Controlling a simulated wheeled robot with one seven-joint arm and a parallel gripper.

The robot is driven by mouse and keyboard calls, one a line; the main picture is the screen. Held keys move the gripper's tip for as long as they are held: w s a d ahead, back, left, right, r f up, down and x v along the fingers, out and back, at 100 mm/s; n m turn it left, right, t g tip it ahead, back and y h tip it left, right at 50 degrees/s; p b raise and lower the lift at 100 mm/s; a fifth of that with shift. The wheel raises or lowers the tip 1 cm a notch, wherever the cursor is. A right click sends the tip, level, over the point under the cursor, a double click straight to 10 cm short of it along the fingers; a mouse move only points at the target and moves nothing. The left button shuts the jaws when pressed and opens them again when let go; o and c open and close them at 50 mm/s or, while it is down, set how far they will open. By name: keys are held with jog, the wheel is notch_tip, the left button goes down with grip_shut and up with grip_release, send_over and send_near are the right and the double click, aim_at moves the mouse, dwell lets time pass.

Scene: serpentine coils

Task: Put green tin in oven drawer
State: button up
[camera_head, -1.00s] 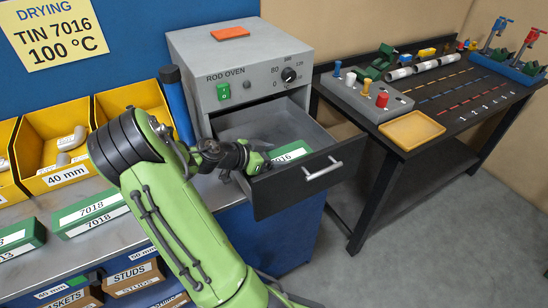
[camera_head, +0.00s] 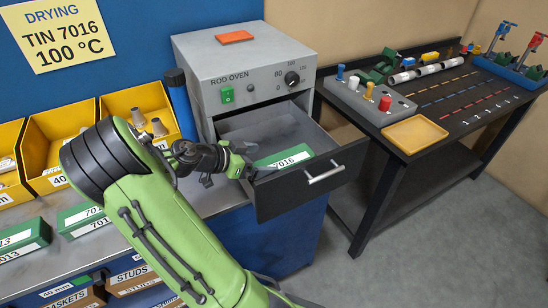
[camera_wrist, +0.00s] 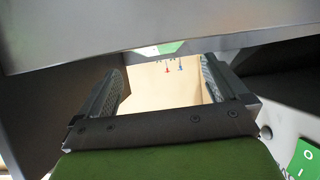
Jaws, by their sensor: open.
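The green tin (camera_head: 285,159) with a white label reading 7016 lies inside the open oven drawer (camera_head: 313,178), towards its front. The drawer is pulled out from the grey rod oven (camera_head: 243,65). My gripper (camera_head: 248,169) is at the left side of the drawer, just left of the tin, and seems apart from it. In the wrist view my gripper (camera_wrist: 163,85) has its two fingers spread with nothing between them. A small green and white patch shows beyond the fingers there; I cannot tell if it is the tin.
Other green tins (camera_head: 82,217) stand on the bench at left. Yellow bins (camera_head: 140,110) with fittings are behind them. A dark table (camera_head: 440,130) with a peg block and a yellow tray (camera_head: 415,134) stands at right. Floor between is clear.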

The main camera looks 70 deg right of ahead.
jog(key=v, duration=0.5)
jog(key=shift+w+a+r+p, duration=0.1)
jog(key=shift+a+r+p, duration=0.1)
jog(key=shift+p, duration=0.1)
jog(key=w+a+r+n+t+y, duration=0.1)
jog(key=w+a+n+t+y, duration=0.15)
jog(key=a+n+t, duration=0.35)
jog(key=w+a+r+n+t+y, duration=0.1)
jog(key=w+a+n+t+y, duration=0.15)
jog(key=a+n, duration=0.45)
jog(key=s+a+r+n+t+y, duration=0.2)
jog(key=a+n, duration=0.4)
jog(key=a, duration=0.3)
jog(key=s+a+r+n+t+y, duration=0.2)
jog(key=s+a+n, duration=0.3)
jog(key=a, duration=0.5)
jog(key=shift+a+r+n+t+y, duration=0.3)
jog(key=shift+r+n, duration=0.2)
jog(key=shift+n, duration=0.3)
